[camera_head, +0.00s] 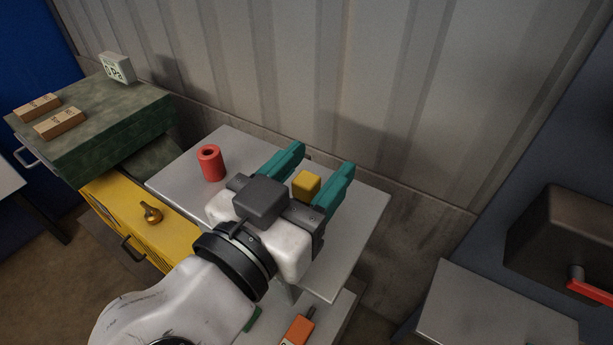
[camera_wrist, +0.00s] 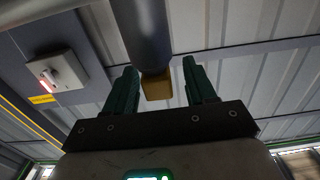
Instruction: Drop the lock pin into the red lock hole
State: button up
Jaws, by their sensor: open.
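A red tube (camera_head: 211,163) with a dark round hole in its top stands upright on the grey table, left of my gripper. My gripper (camera_head: 325,161) has two teal fingers set wide apart, reaching toward the wall. A yellow block (camera_head: 307,184), apparently the head of the lock pin, shows between the fingers with gaps on both sides. In the wrist view the yellow block (camera_wrist: 157,86) also shows between the fingers (camera_wrist: 158,68), joined to or in line with a thick dark grey shaft (camera_wrist: 142,32). The head view hides this shaft.
The grey table (camera_head: 352,243) has free room around the red tube. At left stand a green case (camera_head: 130,118) with wooden blocks, and a yellow cabinet (camera_head: 181,222) with a brass knob-like piece (camera_head: 152,213). A corrugated wall (camera_head: 400,90) rises close behind the table.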

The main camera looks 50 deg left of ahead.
jog(key=shift+w, duration=0.35)
jog(key=shift+c, duration=0.2)
grip_shut()
